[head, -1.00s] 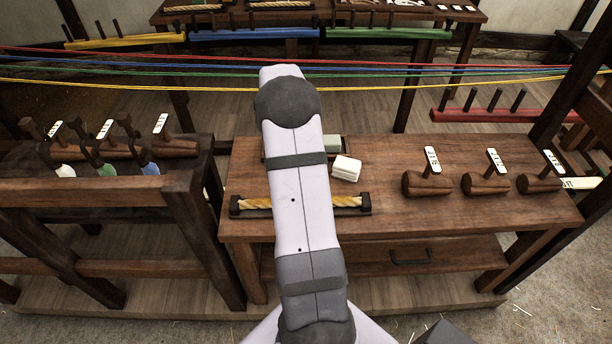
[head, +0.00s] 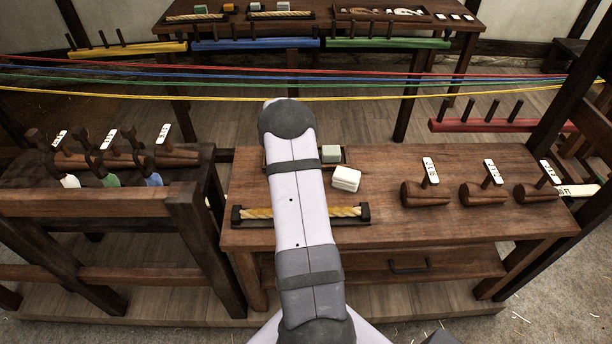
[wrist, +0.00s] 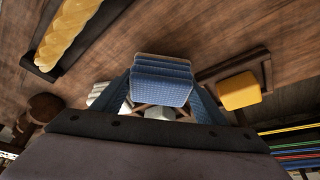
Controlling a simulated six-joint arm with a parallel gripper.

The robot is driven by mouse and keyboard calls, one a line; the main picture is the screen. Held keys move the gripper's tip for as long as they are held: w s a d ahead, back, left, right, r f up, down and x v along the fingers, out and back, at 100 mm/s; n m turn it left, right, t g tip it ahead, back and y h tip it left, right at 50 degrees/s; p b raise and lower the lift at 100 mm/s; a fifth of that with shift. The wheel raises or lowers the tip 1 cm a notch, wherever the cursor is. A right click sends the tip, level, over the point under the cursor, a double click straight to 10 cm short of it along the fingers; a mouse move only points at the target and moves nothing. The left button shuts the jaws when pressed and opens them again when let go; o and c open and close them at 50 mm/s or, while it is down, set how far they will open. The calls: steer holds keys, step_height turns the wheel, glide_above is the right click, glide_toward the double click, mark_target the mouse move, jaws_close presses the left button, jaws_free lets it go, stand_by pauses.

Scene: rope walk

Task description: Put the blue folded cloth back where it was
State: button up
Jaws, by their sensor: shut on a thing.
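The blue folded cloth (wrist: 162,80) is held between the fingers of my gripper (wrist: 160,92), in the middle of the wrist view. My gripper is shut on it, and the bench top shows beyond it. In the head view my arm hides the gripper and the cloth. A small dark tray (head: 347,160) on the front bench has a grey-green cloth (head: 331,153) in it; part of the tray is behind my arm. The wrist view also shows a yellow cloth (wrist: 239,91) at a dark wooden rim. I cannot tell how high the blue cloth is above the bench.
A white folded cloth (head: 346,179) lies on the bench right of my arm. A rope piece in a dark holder (head: 250,214) lies near the front edge. Coloured ropes (head: 450,88) stretch across behind the bench.

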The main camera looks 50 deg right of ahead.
steer(key=shift+f, duration=0.95)
steer(key=shift+f, duration=0.2)
steer(key=o, duration=0.7)
steer(key=shift+r, duration=0.15)
steer(key=shift+w+r, duration=0.1)
steer(key=shift+r, duration=0.2)
steer(key=b+v, duration=0.2)
steer(key=v, duration=0.9)
steer(key=shift+a+r+b, duration=0.15)
steer(key=shift+r+b, duration=0.1)
steer(key=shift+b, duration=0.05)
steer(key=shift+a, duration=0.1)
